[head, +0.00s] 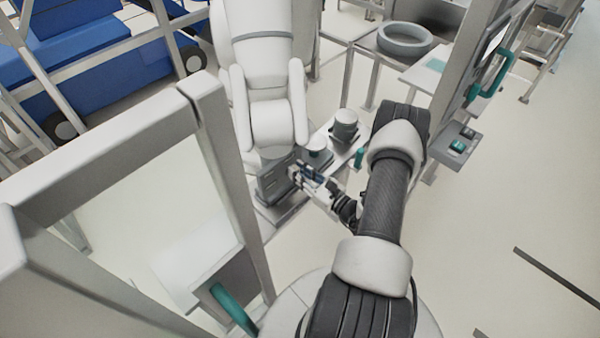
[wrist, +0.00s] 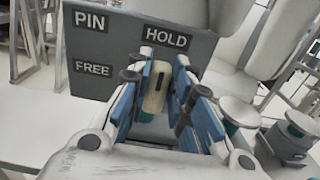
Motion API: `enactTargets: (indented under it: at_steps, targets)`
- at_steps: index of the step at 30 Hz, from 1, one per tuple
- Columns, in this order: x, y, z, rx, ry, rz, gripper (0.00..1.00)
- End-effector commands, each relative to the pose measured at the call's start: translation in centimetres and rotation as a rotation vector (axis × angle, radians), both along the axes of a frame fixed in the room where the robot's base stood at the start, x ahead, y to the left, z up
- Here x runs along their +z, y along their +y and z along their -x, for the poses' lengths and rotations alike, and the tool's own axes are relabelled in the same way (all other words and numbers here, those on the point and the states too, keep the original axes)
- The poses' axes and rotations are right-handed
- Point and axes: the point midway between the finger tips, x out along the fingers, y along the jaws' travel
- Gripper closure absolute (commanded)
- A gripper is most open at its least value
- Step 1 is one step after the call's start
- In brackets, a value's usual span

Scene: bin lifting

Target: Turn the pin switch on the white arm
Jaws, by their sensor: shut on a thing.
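The pin switch (wrist: 157,86) is a cream-coloured knob with a dark slot on a grey panel (wrist: 92,50). The panel carries the labels PIN, HOLD and FREE. The knob stands nearly upright, leaning slightly right at its top, below and beside the HOLD label. My gripper (wrist: 165,98) has its blue-padded fingers on both sides of the knob and is shut on it. In the head view my gripper (head: 308,178) reaches the grey box (head: 273,182) at the base of the white arm (head: 262,60); the knob is hidden there.
A teal-handled part (head: 359,158) and a grey round part (head: 345,125) stand right of the box on the bench. A grey frame (head: 110,150) rises at the left. A post with a teal handle (head: 495,75) stands at the right. The floor at the right is mostly clear.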

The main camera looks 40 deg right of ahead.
Motion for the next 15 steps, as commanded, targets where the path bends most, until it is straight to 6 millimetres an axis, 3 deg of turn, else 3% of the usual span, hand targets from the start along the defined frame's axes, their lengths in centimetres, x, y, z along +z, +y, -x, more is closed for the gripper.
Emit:
enactTargets:
  at_steps: [8, 15]
  targets:
    - [-0.09, 0.14, 0.01, 0.000, -0.003, 0.045, 1.00]
    - [-0.26, 0.49, 0.03, 0.001, -0.014, 0.191, 1.00]
